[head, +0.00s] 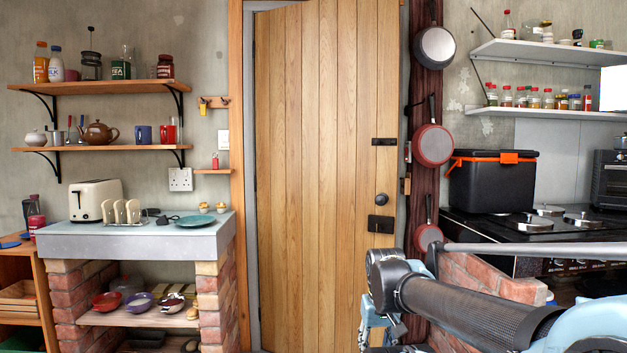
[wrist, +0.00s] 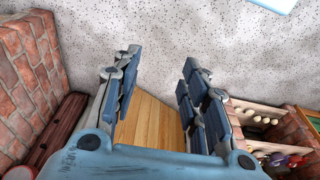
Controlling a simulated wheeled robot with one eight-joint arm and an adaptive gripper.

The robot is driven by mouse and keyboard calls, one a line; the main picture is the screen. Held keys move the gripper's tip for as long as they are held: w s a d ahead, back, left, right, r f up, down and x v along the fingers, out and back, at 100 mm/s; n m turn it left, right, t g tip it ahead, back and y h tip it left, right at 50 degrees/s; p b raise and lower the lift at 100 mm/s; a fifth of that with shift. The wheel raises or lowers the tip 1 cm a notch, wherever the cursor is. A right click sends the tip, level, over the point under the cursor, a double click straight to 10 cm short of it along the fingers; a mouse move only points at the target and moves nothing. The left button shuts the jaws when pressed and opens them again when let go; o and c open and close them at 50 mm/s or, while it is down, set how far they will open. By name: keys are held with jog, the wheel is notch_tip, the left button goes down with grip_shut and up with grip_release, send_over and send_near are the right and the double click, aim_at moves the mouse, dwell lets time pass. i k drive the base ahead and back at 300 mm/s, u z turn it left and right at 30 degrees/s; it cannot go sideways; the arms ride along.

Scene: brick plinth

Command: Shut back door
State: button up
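The back door (head: 325,170) is a tall door of light vertical planks in the middle of the head view. Its round dark knob (head: 381,199) and black latch plates are on the right side. Its top edge slants up to the right, so it looks slightly ajar, swung toward me. My gripper (head: 374,332) is low in front of the door's lower right, partly cut off by the frame. In the wrist view my gripper (wrist: 160,62) is open and empty, with door planks (wrist: 150,122) showing between its fingers. I cannot tell whether it touches the door.
A brick plinth (head: 215,310) with a toaster and bowls stands left of the door. Another brick plinth (head: 495,277) and a black counter stand to the right, close to my arm. Pans (head: 433,145) hang on a dark post. Speckled floor (wrist: 170,25) is clear.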

aim_at(327, 72)
jog(key=u, duration=1.7)
jog(key=k, duration=0.7)
jog(key=z, duration=1.7)
jog(key=i, duration=1)
jog(key=u, duration=0.05)
